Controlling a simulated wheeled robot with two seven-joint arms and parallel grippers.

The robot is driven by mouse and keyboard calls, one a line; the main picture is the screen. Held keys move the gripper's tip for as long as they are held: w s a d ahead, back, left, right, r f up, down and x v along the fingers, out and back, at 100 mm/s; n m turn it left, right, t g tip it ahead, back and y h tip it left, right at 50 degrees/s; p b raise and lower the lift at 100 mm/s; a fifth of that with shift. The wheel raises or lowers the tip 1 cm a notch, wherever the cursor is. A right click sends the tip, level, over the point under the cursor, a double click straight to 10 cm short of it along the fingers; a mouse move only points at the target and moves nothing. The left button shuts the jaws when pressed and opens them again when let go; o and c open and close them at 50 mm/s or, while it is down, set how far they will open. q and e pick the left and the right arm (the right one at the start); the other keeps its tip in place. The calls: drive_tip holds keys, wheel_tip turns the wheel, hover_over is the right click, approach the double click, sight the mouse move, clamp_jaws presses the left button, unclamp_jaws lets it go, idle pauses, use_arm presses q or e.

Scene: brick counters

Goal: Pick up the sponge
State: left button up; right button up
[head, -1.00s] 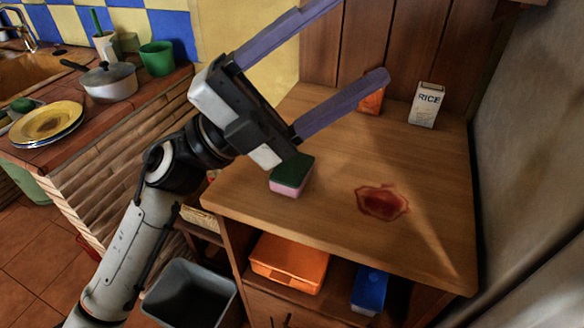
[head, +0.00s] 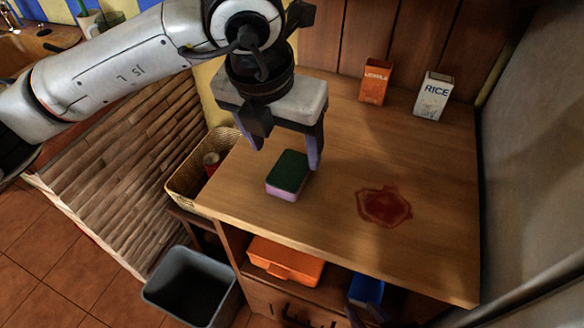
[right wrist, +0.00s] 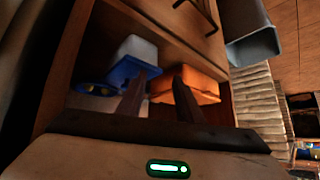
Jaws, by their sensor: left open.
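The sponge (head: 288,174), with a dark green top and pink lower body, lies on the wooden counter (head: 335,165) near its left edge. My left gripper (head: 286,157) points down with its two fingers apart and empty. In the head view its fingertips are just behind and around the sponge's far end; I cannot tell their exact height above it. My right gripper (right wrist: 157,98) is low in front of the open shelf under the counter, fingers apart with nothing between them. The sponge is not visible in the right wrist view.
A red stain (head: 384,206) lies right of the sponge. An orange carton (head: 375,82) and a rice box (head: 434,97) stand at the back. A wicker basket (head: 186,189) is at the left, a grey bin (head: 193,287) below. An orange box (head: 285,260) and blue container (head: 366,288) sit on the shelf.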

sight(290, 170)
use_arm(q)
drive_tip(key=p+x, duration=0.1)
drive_tip(key=x, duration=0.6)
drive_tip(key=shift+s+f, duration=0.1)
drive_tip(key=shift+f, duration=0.25)
drive_tip(key=shift+c, duration=0.5)
drive_tip(key=c, duration=1)
